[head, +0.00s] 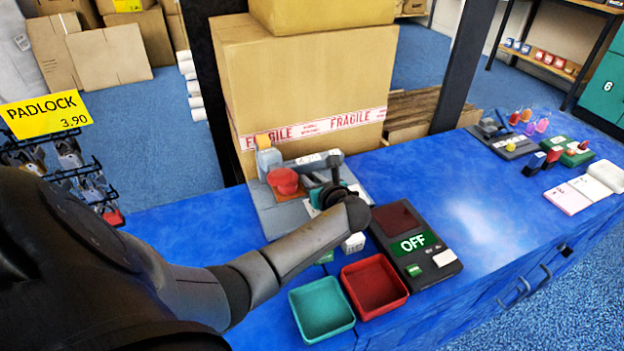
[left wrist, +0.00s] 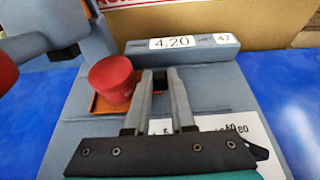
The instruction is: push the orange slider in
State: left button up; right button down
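A grey-blue device (head: 268,212) stands on the blue counter, with a red round knob (head: 285,180) over an orange plate. The wrist view shows the red knob (left wrist: 111,80) and orange plate (left wrist: 103,107) left of my fingers. An orange block (head: 263,142) tops the post at the device's back left. I cannot tell which orange part is the slider. My left gripper (head: 322,188) is over the device, right of the knob. In the wrist view its fingers (left wrist: 160,80) are narrowly apart, with a dark spot between the tips; no held object is clear. My right gripper is not in view.
A green tray (head: 320,335) and a red tray (head: 398,294) are in front. A dark panel marked OFF (head: 413,243) is to the right. A large carton (head: 310,85) stands behind the device. Other small devices are at the far right; the counter between is clear.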

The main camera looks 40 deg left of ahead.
pick_arm(q)
grip_shut()
jog(key=shift+d+f, duration=0.1)
dwell(1.0)
